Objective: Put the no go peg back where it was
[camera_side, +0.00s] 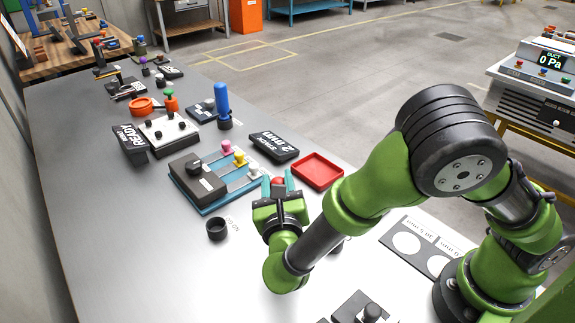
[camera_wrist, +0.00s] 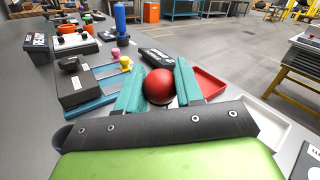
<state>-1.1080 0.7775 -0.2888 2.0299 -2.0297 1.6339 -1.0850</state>
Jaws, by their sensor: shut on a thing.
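My gripper (camera_side: 278,186) has its two teal fingers shut on a red ball-topped peg, which I take to be the no go peg (camera_side: 278,180). In the wrist view the red ball (camera_wrist: 160,86) sits between the fingers (camera_wrist: 160,92); the peg's lower part is hidden. My gripper is beside the front right end of a blue-based fixture (camera_side: 212,207). An empty black round holder (camera_side: 216,230) stands on the table left of my gripper, with small lettering beside it that I cannot read surely. Another dark round thing (camera_side: 337,247) is partly hidden behind my arm.
The fixture carries a dark block (camera_side: 197,180) and pink (camera_side: 227,147) and yellow (camera_side: 239,158) knobs. A red tray (camera_side: 318,170) and a black "2 mm" sign (camera_side: 274,146) stand close behind. A blue peg (camera_side: 222,102) stands farther back. The table's left front is clear.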

